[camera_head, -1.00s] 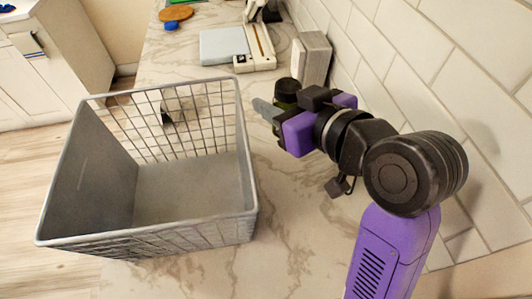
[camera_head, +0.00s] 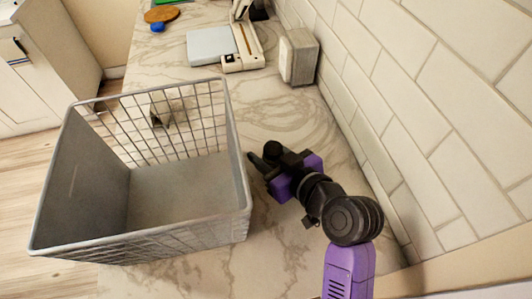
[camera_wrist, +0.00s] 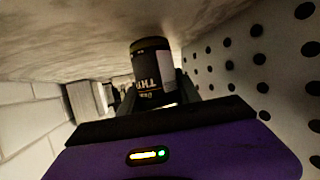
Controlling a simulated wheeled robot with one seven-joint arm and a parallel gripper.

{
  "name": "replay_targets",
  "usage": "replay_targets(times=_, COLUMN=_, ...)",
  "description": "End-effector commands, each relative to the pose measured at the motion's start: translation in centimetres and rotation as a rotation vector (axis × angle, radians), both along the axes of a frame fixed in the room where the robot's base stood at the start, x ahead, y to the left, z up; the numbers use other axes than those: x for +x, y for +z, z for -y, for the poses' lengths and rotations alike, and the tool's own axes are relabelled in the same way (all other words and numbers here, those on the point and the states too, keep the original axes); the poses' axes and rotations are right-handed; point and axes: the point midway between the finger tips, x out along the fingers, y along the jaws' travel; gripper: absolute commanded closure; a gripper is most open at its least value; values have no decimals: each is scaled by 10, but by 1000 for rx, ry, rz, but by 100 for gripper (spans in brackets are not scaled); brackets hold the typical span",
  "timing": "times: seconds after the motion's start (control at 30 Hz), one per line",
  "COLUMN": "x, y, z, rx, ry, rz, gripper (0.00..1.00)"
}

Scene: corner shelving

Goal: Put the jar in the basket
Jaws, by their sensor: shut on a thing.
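The grey wire basket (camera_head: 85,185) stands on the marble counter at left, open at the top, and its inside looks empty. My gripper (camera_head: 264,160) is just right of the basket's right wall, outside it and low over the counter. It is shut on the dark jar (camera_head: 273,150). In the wrist view the jar (camera_wrist: 152,72) sits between the two fingers (camera_wrist: 156,92), with a black label and pale lettering that looks upside down. The basket's perforated side (camera_wrist: 245,75) is close at the right there. I cannot tell whether the jar touches the counter.
A light box-shaped object (camera_head: 298,57) stands against the tiled wall (camera_head: 430,110) behind the gripper. The counter between box and gripper is clear.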

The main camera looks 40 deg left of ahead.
Motion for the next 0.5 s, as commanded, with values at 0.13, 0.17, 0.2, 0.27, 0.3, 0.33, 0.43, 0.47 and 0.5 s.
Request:
replay_targets(times=0.13, x=0, y=-6, z=0, rx=1, ry=-1, rz=2, gripper=100)
replay_targets(times=0.17, x=0, y=-6, z=0, rx=1, ry=-1, rz=2, gripper=100)
replay_targets(times=0.2, x=0, y=-6, z=0, rx=1, ry=-1, rz=2, gripper=100)
replay_targets(times=0.27, x=0, y=-6, z=0, rx=1, ry=-1, rz=2, gripper=100)
replay_targets(times=0.3, x=0, y=-6, z=0, rx=1, ry=-1, rz=2, gripper=100)
replay_targets(times=0.33, x=0, y=-7, z=0, rx=1, ry=-1, rz=2, gripper=100)
replay_targets(times=0.43, x=0, y=-10, z=0, rx=2, ry=0, rz=1, gripper=100)
replay_targets(times=0.47, x=0, y=-9, z=0, rx=1, ry=0, rz=1, gripper=54)
replay_targets(times=0.5, x=0, y=-9, z=0, rx=1, ry=0, rz=0, gripper=46)
